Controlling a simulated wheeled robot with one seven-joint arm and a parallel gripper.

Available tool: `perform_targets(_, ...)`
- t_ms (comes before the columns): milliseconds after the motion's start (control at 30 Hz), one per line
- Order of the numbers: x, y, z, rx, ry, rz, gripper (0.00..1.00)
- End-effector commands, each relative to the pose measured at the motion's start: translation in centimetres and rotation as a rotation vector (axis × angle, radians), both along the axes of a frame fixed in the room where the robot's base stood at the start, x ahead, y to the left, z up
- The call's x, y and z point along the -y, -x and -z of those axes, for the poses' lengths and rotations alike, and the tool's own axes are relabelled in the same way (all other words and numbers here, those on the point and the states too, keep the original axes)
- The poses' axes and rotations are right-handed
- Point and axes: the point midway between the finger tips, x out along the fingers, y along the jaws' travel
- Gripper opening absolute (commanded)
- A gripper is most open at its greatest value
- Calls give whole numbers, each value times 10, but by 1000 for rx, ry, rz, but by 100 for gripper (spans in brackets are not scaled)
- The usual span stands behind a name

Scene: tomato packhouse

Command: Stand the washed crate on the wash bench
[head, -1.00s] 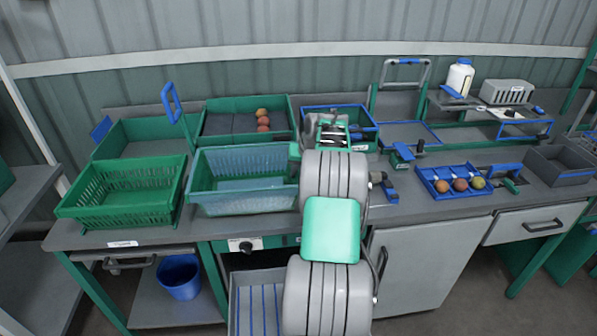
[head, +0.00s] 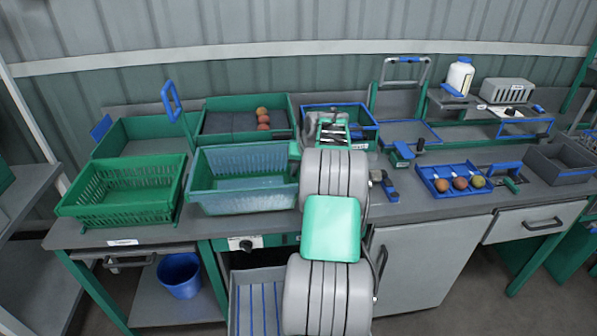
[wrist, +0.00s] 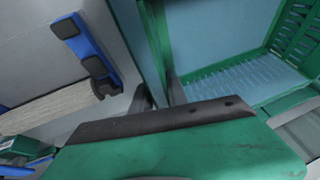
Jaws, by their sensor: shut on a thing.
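A green crate (head: 240,203) with a blue tint over its lower walls and floor sits at the middle left of the bench. The wrist view shows the crate's pale blue inner side and slotted green end (wrist: 290,35). My arm hides the fingers in the head view. A second, plain green slotted crate (head: 120,212) stands to the left on the bench (head: 300,225), apart from the held one.
A green tray (head: 217,104) with several tomatoes lies behind the held crate. A blue-rimmed tray (head: 340,107) stands behind my wrist. A blue tomato tray (head: 465,191) and a grey bin (head: 565,180) are at right. A blue bucket (head: 180,275) stands below.

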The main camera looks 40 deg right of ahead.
Motion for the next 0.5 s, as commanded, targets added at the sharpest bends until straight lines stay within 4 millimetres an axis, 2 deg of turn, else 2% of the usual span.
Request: perform_targets(500, 0, 0, 7, 2, 1, 0, 0)
